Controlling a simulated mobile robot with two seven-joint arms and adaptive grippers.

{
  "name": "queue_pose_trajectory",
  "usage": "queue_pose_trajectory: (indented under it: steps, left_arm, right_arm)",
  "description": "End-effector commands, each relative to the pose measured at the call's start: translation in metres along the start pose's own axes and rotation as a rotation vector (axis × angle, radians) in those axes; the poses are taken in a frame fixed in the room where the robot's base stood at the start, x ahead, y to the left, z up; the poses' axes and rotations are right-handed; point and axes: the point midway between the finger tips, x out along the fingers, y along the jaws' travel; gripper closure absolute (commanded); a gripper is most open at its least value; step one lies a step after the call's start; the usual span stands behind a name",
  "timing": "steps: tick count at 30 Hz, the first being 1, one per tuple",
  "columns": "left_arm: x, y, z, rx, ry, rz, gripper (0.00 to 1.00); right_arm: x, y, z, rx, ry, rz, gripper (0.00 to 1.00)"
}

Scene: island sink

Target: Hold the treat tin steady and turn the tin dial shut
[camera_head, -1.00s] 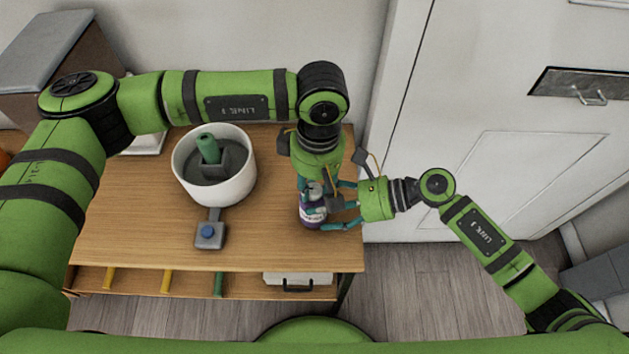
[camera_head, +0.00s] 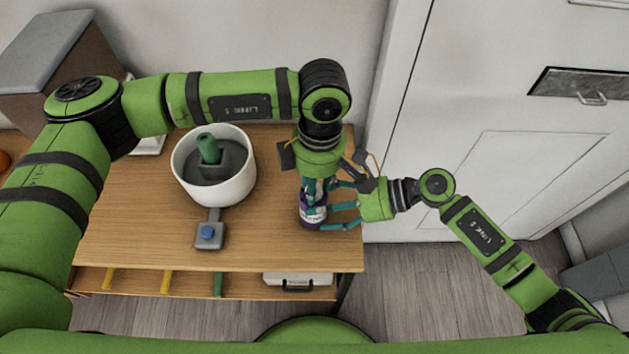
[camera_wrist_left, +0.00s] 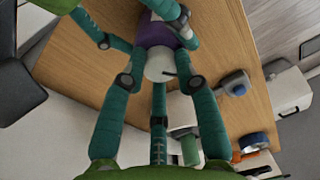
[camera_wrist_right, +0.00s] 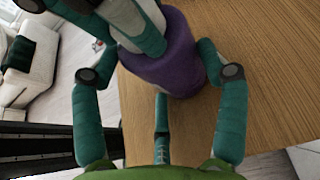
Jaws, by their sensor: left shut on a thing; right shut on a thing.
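The treat tin (camera_head: 312,212) is a purple can with a pale label, upright near the right edge of the wooden table. Its purple body also shows in the right wrist view (camera_wrist_right: 180,70). My right gripper (camera_head: 338,207) is shut on the tin body from the right. My left gripper (camera_head: 314,190) points down from above and is shut on the tin's top. In the left wrist view, the white tin dial (camera_wrist_left: 160,64) with a small dark pointer sits between the left fingers. The left fingers hide much of the top in the head view.
A white pot (camera_head: 240,184) holding a grey block with a green peg stands left of the tin. A grey box with a blue button (camera_head: 208,233) is in front of the pot. A white door (camera_head: 500,130) stands to the right.

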Motion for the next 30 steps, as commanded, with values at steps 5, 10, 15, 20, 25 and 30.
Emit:
queue_pose_trajectory:
  steps: [5,10,15,20,25,30]
  left_arm:
    - [0.002,-0.002,-0.001,-0.008,0.004,-0.007,1.00]
    - [0.002,-0.002,-0.001,-0.008,0.004,-0.007,1.00]
    - [0.002,-0.002,-0.001,-0.007,0.005,-0.007,0.44]
    - [0.001,-0.001,-0.001,-0.007,0.003,-0.004,0.44]
    - [0.000,-0.001,0.000,-0.007,0.002,-0.002,0.44]
    - [-0.016,0.000,0.000,-0.007,0.001,0.000,0.44]
  right_arm:
    - [-0.001,0.000,-0.003,0.005,0.006,-0.002,0.64]
    - [-0.001,0.000,-0.003,0.005,0.006,-0.002,0.64]
    - [-0.001,-0.001,-0.003,0.005,0.006,-0.002,0.64]
    - [-0.001,0.000,-0.003,0.004,0.006,-0.002,0.64]
    - [-0.001,0.000,-0.003,0.004,0.006,-0.001,0.64]
    - [0.000,0.000,-0.003,0.003,0.006,-0.001,0.64]
